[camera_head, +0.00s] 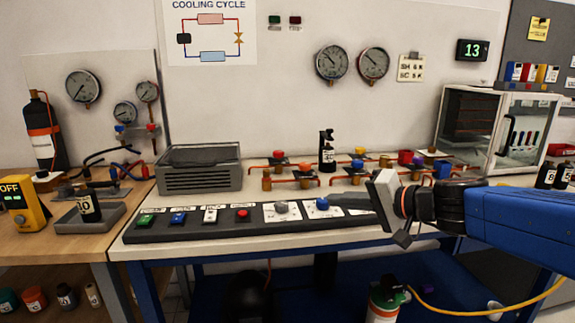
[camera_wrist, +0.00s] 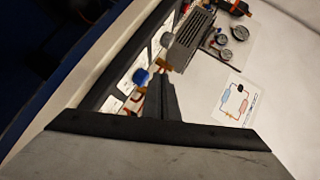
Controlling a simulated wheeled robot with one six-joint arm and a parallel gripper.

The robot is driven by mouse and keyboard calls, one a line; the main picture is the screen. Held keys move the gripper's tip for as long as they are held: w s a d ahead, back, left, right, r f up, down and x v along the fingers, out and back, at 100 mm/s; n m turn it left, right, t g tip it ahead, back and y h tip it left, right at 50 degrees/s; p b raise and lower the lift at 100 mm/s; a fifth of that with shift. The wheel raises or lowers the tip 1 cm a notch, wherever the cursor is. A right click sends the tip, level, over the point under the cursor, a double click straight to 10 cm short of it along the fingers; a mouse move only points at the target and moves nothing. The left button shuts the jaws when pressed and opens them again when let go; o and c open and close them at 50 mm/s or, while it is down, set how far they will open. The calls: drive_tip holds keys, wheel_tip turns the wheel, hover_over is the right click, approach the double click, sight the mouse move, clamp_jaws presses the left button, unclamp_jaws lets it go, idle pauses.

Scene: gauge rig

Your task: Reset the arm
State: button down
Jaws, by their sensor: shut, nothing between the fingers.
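My arm (camera_head: 520,215) reaches in from the right in the head view, in blue and black. My gripper (camera_head: 333,200) points left, over the right part of the sloped control panel (camera_head: 140,237). Its dark fingers are together with nothing between them; in the wrist view the closed fingers (camera_wrist: 158,82) appear close to the blue knob (camera_wrist: 141,77). The blue knob (camera_head: 322,203) also shows at the fingertips in the head view. I cannot tell whether they touch. The grey knob (camera_head: 281,207) is just left of it, and green, blue, white and red controls sit further left.
A grey vented box (camera_head: 200,178) stands behind the panel. Pipes with coloured valves and a black bottle (camera_head: 327,150) stand behind my gripper. A glass-fronted cabinet (camera_head: 468,130) is at the back right. A yellow meter (camera_head: 22,203) is on the left wooden bench.

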drive_tip(key=s+d+f+n+g+h, duration=0.4)
drive_tip(key=s+f, duration=0.6)
drive_tip(key=s, duration=0.2)
drive_tip(key=s+d+f+n+g+h, duration=0.1)
drive_tip(key=s+d+f+h, duration=0.5)
drive_tip(key=s+d, duration=0.4)
drive_tip(key=d+f, duration=0.1)
drive_tip(key=d, duration=0.1)
drive_tip(key=shift+d, duration=0.4)
